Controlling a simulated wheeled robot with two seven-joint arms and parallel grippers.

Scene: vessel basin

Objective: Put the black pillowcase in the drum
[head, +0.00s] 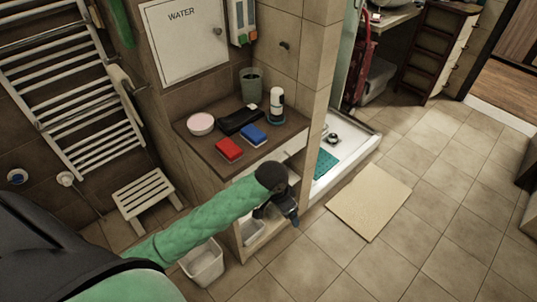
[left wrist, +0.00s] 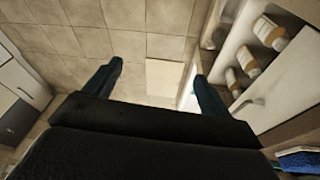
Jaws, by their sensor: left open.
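My left gripper (head: 284,210) is in front of the washstand unit, beside its open lower part, in the head view. In the left wrist view its two fingers (left wrist: 157,84) are spread apart with nothing between them. A dark, flat item (head: 238,120) lies on the brown counter; I cannot tell whether it is the black pillowcase or a pouch. No drum can be made out in either view. My right gripper is not in view.
The counter (head: 190,133) also holds a red box (head: 229,150), a blue box (head: 254,135), a pink bowl (head: 201,124), and a bottle (head: 276,105). A white bin (head: 203,262) and stool (head: 146,196) stand left. Tiled floor is clear around the beige mat (head: 369,202).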

